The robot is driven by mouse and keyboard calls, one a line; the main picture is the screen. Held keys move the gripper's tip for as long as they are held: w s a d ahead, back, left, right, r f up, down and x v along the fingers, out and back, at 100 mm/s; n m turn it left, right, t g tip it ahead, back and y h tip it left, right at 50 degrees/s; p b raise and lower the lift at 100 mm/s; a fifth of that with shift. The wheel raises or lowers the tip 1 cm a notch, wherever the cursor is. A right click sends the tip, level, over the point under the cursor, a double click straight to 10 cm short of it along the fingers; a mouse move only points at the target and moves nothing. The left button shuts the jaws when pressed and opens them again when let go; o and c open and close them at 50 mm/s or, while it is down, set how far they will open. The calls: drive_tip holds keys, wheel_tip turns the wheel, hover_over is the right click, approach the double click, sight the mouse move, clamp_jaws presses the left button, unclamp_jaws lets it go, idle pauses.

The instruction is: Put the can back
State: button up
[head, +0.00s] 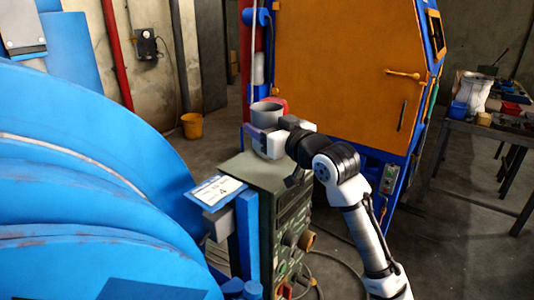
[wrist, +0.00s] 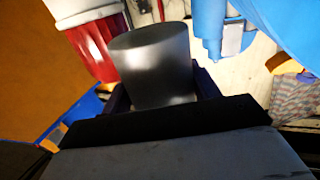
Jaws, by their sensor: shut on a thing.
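A grey metal can (head: 266,112) is held upright in my gripper (head: 264,138), over the back part of a dark green machine cabinet's top (head: 250,167). In the wrist view the smooth grey can (wrist: 155,65) stands between the two dark fingers of my gripper (wrist: 160,92). The gripper is shut on it. The fingers and gripper body hide the can's lower part, so I cannot tell whether it touches the cabinet top. A red thing (head: 281,103) shows just behind the can; it also shows in the wrist view (wrist: 92,45).
A large orange door in a blue frame (head: 345,60) rises behind the gripper. Big blue rounded machinery (head: 90,170) fills the left, with a small sign (head: 216,190) near the cabinet. A yellow bucket (head: 192,125) stands on the floor. A cluttered workbench (head: 490,128) is at right.

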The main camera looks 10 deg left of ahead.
drive_tip(key=shift+f+p, duration=0.35)
drive_tip(key=shift+f, duration=3.45)
drive_tip(key=shift+f, duration=0.15)
drive_tip(key=o, duration=1.1)
drive_tip(key=b+v, duration=0.4)
drive_tip(key=v, duration=0.8)
